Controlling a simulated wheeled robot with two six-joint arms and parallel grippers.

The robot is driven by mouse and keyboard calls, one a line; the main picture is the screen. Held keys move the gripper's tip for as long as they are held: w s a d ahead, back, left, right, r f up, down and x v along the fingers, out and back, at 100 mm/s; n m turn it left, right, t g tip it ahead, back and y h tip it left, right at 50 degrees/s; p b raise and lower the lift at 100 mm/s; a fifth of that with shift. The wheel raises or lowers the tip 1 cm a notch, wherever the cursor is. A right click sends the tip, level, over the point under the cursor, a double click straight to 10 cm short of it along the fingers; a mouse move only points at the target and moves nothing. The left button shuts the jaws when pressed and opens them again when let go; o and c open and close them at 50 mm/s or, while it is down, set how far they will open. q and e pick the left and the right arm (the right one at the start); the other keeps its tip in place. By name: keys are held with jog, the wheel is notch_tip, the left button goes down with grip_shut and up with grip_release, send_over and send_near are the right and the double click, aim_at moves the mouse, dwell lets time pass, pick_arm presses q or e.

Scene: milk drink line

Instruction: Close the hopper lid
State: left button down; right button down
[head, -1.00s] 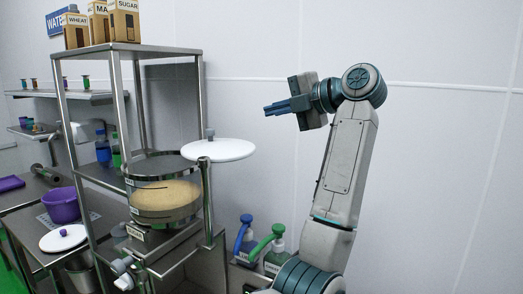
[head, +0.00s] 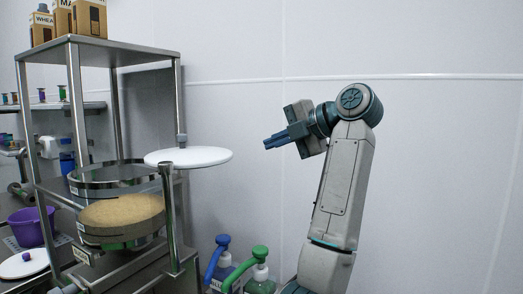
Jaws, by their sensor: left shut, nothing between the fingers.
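The hopper lid (head: 200,158) is a white round disc with a grey knob on top. It is swung out to the right of the hopper, level at the top of a metal post (head: 168,215). The hopper (head: 122,222) is a round clear-walled vessel on the steel rack, open at the top, with tan powder in it. My left gripper (head: 272,142) is shut and empty, with its fingers pointing left. It is in the air to the right of the lid and apart from it. My right gripper is not in view.
The steel rack (head: 75,100) has uprights around the hopper and boxes (head: 88,18) on top. A blue pump bottle (head: 219,265) and a green pump bottle (head: 259,275) stand below the lid. A purple bowl (head: 32,228) is at far left. The wall side at right is clear.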

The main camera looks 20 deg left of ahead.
pick_arm(q)
jog(key=p, duration=0.2)
send_near(225, 159)
jog(key=p+x, duration=0.3)
jog(key=x, duration=0.2)
jog(key=shift+a+f, duration=0.1)
jog(key=shift+a, duration=0.2)
jog(key=shift+s+a+f+p, duration=0.15)
jog(key=shift+a+f+p, duration=0.15)
jog(key=shift+a+p, duration=0.25)
jog(key=shift+f, duration=0.1)
jog(key=shift+a, duration=0.1)
